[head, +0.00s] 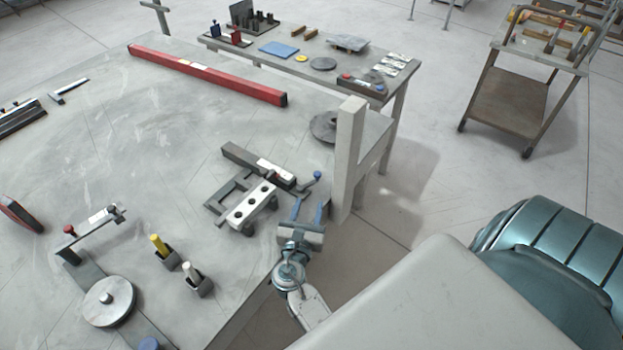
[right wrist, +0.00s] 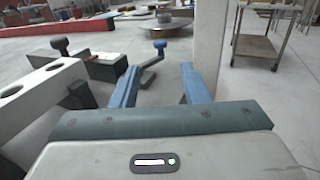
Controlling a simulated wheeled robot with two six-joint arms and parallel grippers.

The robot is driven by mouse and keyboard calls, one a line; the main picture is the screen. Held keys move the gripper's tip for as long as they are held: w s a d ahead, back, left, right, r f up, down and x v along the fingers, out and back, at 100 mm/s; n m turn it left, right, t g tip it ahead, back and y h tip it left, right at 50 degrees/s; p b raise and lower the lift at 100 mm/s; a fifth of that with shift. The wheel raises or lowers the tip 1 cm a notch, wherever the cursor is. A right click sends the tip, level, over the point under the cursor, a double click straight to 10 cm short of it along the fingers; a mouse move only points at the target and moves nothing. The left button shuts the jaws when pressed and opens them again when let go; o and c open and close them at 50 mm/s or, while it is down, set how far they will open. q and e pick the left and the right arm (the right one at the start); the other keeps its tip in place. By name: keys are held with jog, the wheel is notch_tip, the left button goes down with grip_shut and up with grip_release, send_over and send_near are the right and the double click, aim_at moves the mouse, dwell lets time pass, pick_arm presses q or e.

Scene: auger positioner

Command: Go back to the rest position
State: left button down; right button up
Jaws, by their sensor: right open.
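My right gripper (head: 309,210) is at the right edge of the large grey table, beside a clamp fixture (head: 262,172) with a blue-knobbed lever (head: 317,175). In the right wrist view its two blue fingers (right wrist: 160,88) are apart with nothing between them. The lever's blue knob (right wrist: 159,44) stands beyond the fingers, apart from them. A pale block with several dark holes (head: 251,204) lies left of the gripper. My left gripper is not in view.
A grey upright post (head: 347,160) stands close to the right of my right gripper. A red bar (head: 205,75) lies along the table's (head: 130,150) far side. A side table with tools and a cart (head: 507,100) stand behind. Open floor lies right of the post.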

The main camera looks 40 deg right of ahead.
jog(key=shift+s+a, duration=0.25)
dwell(0.4)
